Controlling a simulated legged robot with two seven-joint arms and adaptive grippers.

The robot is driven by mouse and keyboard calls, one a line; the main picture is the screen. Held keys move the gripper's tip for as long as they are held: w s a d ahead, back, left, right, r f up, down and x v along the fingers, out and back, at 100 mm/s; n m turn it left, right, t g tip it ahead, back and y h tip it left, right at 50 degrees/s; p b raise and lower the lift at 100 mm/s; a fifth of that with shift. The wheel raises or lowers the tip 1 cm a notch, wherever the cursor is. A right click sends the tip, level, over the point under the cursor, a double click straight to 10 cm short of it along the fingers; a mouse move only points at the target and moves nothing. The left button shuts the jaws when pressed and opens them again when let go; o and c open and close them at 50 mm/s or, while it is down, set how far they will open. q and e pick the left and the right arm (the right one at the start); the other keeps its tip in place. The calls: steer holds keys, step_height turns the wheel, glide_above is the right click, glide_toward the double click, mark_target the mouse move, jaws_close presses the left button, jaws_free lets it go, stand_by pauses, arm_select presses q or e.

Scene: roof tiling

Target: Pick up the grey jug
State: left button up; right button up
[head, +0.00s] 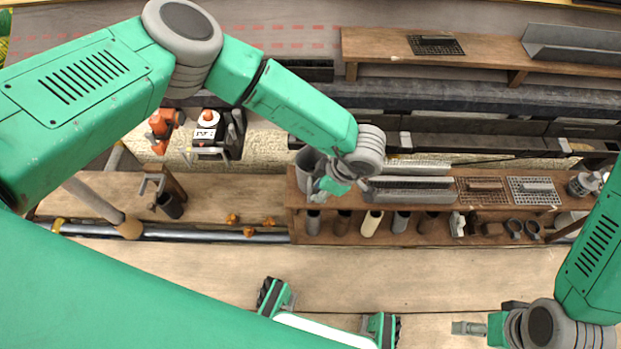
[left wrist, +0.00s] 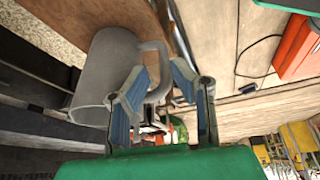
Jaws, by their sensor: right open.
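The grey jug (head: 305,162) stands at the left end of the wooden shelf in the head view, partly hidden by my left gripper (head: 322,187). In the left wrist view the jug (left wrist: 104,72) fills the left middle, with its curved handle (left wrist: 157,49) toward the gripper. My left gripper (left wrist: 160,76) is open, its blue-padded fingers apart, with the handle at the gap between them. I cannot tell whether the fingers touch it. My right gripper (head: 468,328) is open at the lower right of the head view, far from the jug.
The shelf carries a grey metal tray (head: 410,190) and wire grids (head: 533,190) right of the jug. Several tubes hang along its front, including a cream one (head: 371,223). Small orange pieces (head: 250,232) lie left of it. The planks in front are largely clear.

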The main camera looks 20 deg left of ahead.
arm_select(q)
steer(key=b+x, duration=0.2)
steer(key=x, duration=0.3)
steer(key=shift+s+b, duration=0.15)
steer(key=shift+b, duration=0.15)
steer(key=shift+r, duration=0.15)
jaws_close()
steer(key=shift+r, duration=0.1)
